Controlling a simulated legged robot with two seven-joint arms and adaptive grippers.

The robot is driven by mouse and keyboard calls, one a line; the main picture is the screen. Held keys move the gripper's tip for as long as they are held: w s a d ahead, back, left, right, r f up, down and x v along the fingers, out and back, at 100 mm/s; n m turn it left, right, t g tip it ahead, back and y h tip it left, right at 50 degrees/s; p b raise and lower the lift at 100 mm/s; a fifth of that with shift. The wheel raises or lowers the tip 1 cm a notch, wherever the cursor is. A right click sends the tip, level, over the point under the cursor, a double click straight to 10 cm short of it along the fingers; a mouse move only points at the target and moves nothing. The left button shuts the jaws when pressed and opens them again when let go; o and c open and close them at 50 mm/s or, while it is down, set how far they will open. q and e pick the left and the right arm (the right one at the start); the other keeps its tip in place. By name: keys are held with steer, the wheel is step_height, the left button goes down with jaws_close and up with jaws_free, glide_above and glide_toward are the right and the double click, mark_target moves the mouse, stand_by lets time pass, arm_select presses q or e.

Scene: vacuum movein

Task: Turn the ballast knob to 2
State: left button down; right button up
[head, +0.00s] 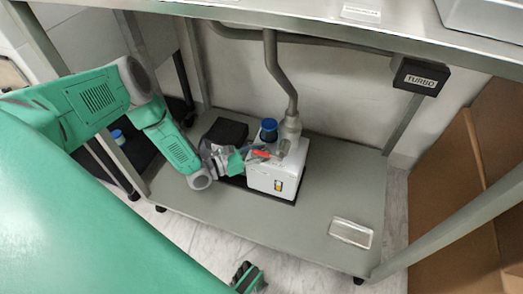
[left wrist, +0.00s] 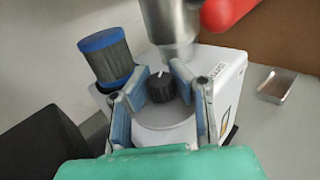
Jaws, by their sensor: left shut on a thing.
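The ballast knob (left wrist: 160,88) is a small black round knob with a white mark on top, seen in the left wrist view between my fingers. The mark points toward the top of that view, slightly right. No scale numbers are readable. The knob sits on the white pump (head: 278,176), which also shows in the left wrist view (left wrist: 228,75). My left gripper (left wrist: 160,72) is shut on the knob, with one blue-padded finger at each side. In the head view my left gripper (head: 253,153) is at the pump's upper left; the knob is hidden there.
A blue-capped filter (head: 269,130) and a metal pipe (head: 291,128) rise from the pump close to my gripper. A red handle (left wrist: 226,12) is near the pipe. A clear tray (head: 351,233) lies on the shelf (head: 330,190). A TURBO box (head: 420,78) hangs upper right.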

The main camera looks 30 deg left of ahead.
arm_select(q)
steer(key=shift+s+a+f+m+g+h, duration=0.1)
steer(key=shift+s+a+m+g+h, duration=0.1)
steer(key=shift+m+g+h, duration=0.4)
steer(key=c, duration=1.3)
jaws_free()
steer(key=shift+w, duration=0.1)
steer(key=v, duration=1.2)
steer(key=shift+f, duration=0.2)
